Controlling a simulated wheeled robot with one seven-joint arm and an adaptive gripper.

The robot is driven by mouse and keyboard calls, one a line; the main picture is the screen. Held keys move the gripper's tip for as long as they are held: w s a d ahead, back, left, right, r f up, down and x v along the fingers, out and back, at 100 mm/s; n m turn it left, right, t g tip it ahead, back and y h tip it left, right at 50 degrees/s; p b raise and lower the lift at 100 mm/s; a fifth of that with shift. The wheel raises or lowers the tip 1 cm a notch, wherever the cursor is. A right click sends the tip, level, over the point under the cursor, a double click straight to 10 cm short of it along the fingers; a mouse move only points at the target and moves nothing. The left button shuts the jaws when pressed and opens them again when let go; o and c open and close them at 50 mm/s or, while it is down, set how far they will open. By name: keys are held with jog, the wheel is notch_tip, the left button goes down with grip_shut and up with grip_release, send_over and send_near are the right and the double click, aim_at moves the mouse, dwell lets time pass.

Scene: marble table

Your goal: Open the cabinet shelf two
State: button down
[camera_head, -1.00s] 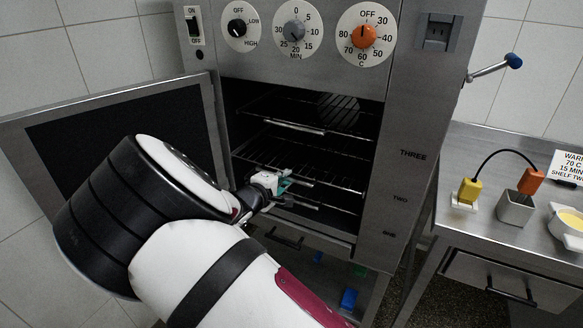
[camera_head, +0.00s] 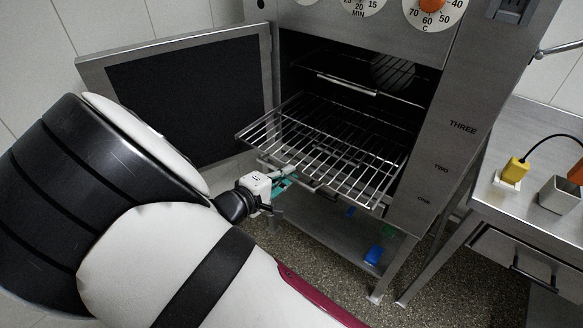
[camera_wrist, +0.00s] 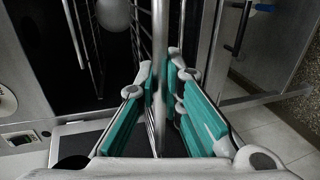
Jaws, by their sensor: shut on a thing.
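The cabinet (camera_head: 425,150) stands with its door (camera_head: 185,100) swung open to the left. The wire rack of shelf two (camera_head: 325,145) is pulled well out of the cabinet, level with the label TWO. My gripper (camera_head: 283,180) is at the rack's front edge, low on its near side. In the wrist view my gripper (camera_wrist: 168,100) has its teal finger pads on both sides of a metal bar of the rack (camera_wrist: 158,60), shut on it. The exact contact is partly hidden by the fingers.
Another wire rack (camera_head: 345,82) sits inside the cabinet above. At right, a metal side table (camera_head: 480,200) carries a yellow plug (camera_head: 515,170) and a small grey cup (camera_head: 560,196). A blue thing (camera_head: 373,255) lies on the low shelf below. The open door borders my arm on the left.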

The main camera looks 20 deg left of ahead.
jog(key=c, duration=1.7)
grip_release()
jog(key=shift+s, duration=0.1)
jog(key=v, duration=1.2)
jog(key=shift+f, duration=0.1)
